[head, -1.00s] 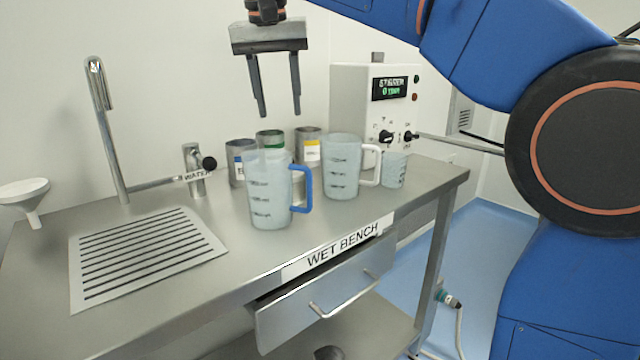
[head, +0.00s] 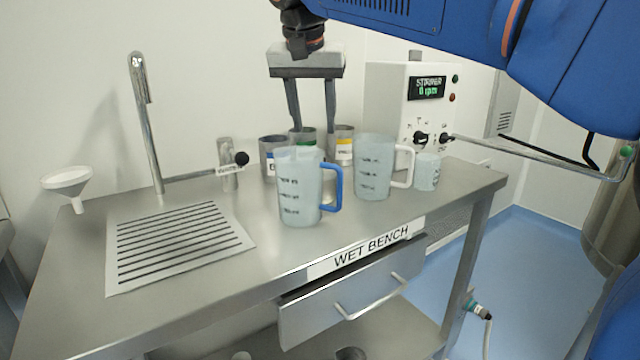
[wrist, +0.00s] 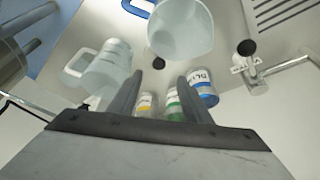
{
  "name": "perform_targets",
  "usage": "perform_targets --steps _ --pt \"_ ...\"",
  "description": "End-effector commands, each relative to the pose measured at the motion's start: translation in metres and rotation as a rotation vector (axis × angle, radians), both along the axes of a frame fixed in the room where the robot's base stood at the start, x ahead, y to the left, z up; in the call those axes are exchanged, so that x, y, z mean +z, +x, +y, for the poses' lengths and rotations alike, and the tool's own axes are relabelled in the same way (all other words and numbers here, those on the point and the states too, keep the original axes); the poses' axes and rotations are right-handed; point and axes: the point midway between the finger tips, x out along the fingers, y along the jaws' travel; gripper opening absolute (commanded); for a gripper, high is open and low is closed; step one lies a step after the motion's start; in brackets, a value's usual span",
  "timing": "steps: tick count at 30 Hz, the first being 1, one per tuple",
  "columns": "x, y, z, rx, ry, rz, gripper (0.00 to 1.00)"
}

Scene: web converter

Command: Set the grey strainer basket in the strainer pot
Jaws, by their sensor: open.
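I cannot pick out the grey strainer basket or the strainer pot for certain in either view. My gripper (head: 314,130) is open and empty, pointing down by the row of three cans at the back of the bench. Its fingers also show in the wrist view (wrist: 158,78). The cans have blue (head: 270,160), green (head: 303,137) and yellow (head: 343,148) labels. A small dark round thing (wrist: 158,63) shows just beyond the fingertips in the wrist view; I cannot tell what it is.
A blue-handled jug (head: 299,190) and a white-handled jug (head: 374,170) stand in front of the cans. A small beaker (head: 427,172) and a control box (head: 395,105) are at right. A tap (head: 145,120), a water valve (head: 228,165), a funnel (head: 68,183) and a slotted drain (head: 175,245) are left.

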Motion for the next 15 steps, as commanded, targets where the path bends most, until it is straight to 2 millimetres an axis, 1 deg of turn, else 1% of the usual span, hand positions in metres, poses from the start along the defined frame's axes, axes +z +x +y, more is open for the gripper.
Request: perform_targets --steps 1,4,7,13,15 --pt "-0.009 0.003 -0.002 -0.002 -0.002 0.002 0.45" --pt "-0.022 0.008 -0.003 -0.002 -0.001 0.002 0.45" --pt "-0.030 0.012 -0.003 0.000 -0.001 0.001 0.45" --pt "-0.040 0.016 -0.004 0.000 -0.001 0.000 0.45" --pt "-0.048 0.018 -0.006 -0.001 -0.001 0.002 0.45"
